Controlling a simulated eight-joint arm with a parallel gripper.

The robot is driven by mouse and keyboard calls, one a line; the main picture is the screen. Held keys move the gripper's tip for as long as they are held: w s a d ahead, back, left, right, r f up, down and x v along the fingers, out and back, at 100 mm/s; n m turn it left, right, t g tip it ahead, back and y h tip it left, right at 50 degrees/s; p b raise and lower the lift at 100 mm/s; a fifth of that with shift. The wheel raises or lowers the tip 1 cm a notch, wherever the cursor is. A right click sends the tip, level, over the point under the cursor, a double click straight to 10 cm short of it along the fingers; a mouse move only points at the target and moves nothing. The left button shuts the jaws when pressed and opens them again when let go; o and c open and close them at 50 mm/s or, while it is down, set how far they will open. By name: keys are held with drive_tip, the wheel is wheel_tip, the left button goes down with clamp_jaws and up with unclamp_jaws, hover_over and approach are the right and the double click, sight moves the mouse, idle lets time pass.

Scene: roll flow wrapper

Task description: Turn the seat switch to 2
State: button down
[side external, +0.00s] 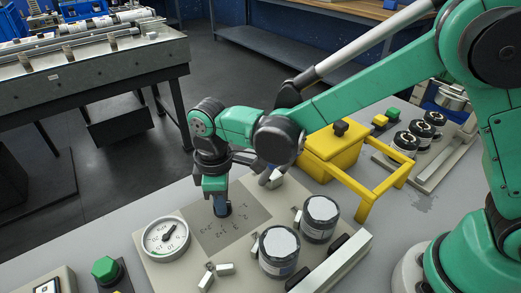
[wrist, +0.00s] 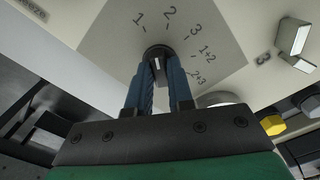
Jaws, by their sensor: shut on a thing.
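The seat switch (wrist: 157,52) is a dark round knob on a grey plate, printed around it with 1, 2, 3, 1+2 and 2+3. In the wrist view the 2 (wrist: 170,12) lies just beyond the knob, slightly right of it. My gripper (wrist: 158,65) is shut on the knob, with one blue finger on each side. A small pale mark shows on the knob between the fingers; I cannot tell which number the knob points to. In the side external view my gripper (side external: 222,210) points down onto the plate (side external: 240,228), and its fingers hide most of the knob.
A round dial gauge (side external: 166,240) stands left of the plate. Two white-topped cylinders (side external: 279,246) (side external: 320,212) stand to the right, with small metal levers near them. A yellow box with a frame (side external: 332,150) is behind. A green button (side external: 105,268) is at lower left.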

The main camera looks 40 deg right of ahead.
drive_tip(key=shift+m, duration=2.1)
drive_tip(key=c, duration=0.8)
unclamp_jaws()
drive_tip(key=shift+r, duration=0.1)
drive_tip(key=shift+r, duration=2.75)
